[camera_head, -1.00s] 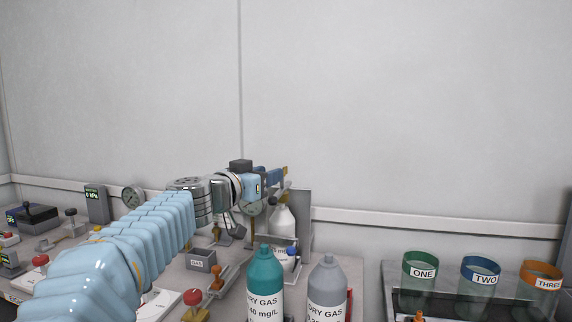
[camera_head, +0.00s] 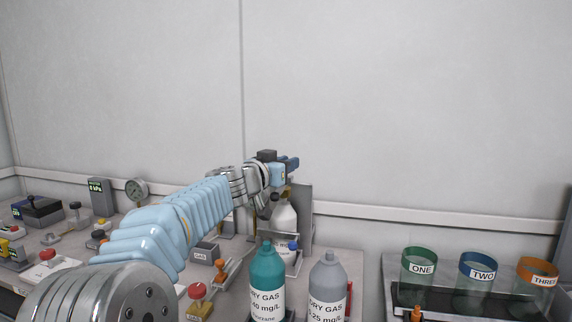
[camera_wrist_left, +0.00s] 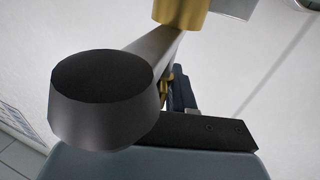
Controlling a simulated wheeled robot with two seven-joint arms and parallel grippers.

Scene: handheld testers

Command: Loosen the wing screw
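My left gripper (camera_head: 293,163) is at the back of the bench, above a grey upright stand (camera_head: 301,215) and a white bottle (camera_head: 284,215). Whether its fingers are open or shut does not show clearly. In the left wrist view, a dark round knob (camera_wrist_left: 103,90) on a grey bar (camera_wrist_left: 156,45) is close to the camera, in front of a black finger part (camera_wrist_left: 200,132). The bar runs up to a brass-coloured piece (camera_wrist_left: 181,10). I cannot tell which part is the wing screw. Contact with the gripper is not visible. My right gripper is out of view.
A teal gas bottle (camera_head: 266,272) and a grey gas bottle (camera_head: 327,285) stand in front. Labelled cups ONE (camera_head: 420,268), TWO (camera_head: 478,272) and THREE (camera_head: 538,273) are at the right. A gauge (camera_head: 136,190) and several small devices crowd the left. Air above is clear.

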